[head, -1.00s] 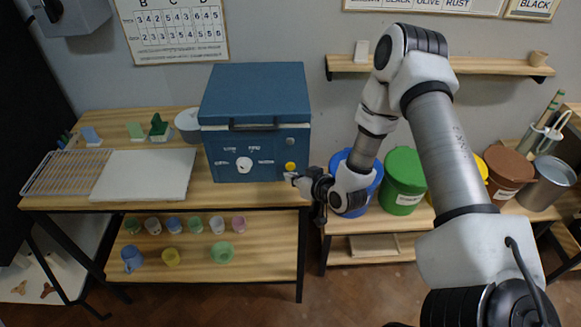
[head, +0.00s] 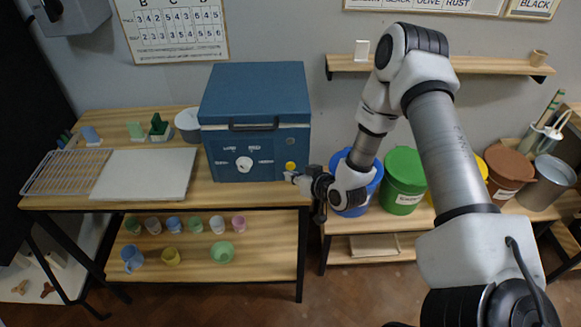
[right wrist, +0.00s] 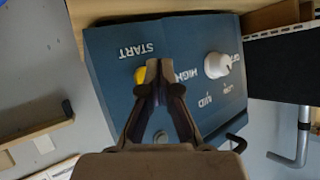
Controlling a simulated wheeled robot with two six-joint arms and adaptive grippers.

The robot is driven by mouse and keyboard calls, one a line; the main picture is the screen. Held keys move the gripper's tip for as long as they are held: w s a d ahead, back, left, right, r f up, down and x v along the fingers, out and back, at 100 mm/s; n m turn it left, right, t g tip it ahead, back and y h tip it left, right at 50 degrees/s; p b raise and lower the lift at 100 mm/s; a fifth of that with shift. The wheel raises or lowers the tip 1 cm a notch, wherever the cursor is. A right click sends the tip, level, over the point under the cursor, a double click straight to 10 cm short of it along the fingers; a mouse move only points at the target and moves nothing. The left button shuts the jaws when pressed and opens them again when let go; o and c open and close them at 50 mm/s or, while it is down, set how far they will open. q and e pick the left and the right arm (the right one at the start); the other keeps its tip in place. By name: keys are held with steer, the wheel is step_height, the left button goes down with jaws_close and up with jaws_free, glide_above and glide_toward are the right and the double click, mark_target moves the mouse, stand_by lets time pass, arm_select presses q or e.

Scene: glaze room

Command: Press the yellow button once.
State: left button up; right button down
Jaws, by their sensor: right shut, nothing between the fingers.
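The yellow button (head: 291,167) is on the front of the blue kiln-like box (head: 222,165), right of a white dial (head: 244,163). In the right wrist view the yellow button (right wrist: 140,75) shows beside the word START, partly hidden behind my fingertips. My right gripper (head: 289,176) is shut and empty, its tips just in front of the panel, at the lower right of the button. In the right wrist view the closed tips (right wrist: 159,70) overlap the button's edge; I cannot tell whether they touch it. My left gripper is not in view.
The box stands on a wooden table (head: 140,207) with a white slab (head: 145,174) and a wire rack (head: 65,172) to its left. Small cups stand on the lower shelf.

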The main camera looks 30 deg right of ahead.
stand_by(0.5)
steer(key=shift+w+d, duration=0.2)
steer(key=shift+w, duration=0.15)
steer(key=shift+w+d, duration=0.25)
steer(key=shift+w, duration=0.1)
stand_by(0.6)
steer(key=shift+s+a, duration=0.5)
steer(key=shift+s, duration=0.25)
steer(key=shift+s+a, duration=0.45)
steer(key=shift+s, duration=0.25)
steer(key=shift+s+a, duration=0.4)
steer(key=shift+s, duration=0.3)
steer(key=shift+s+a, duration=0.45)
steer(key=shift+s, duration=0.25)
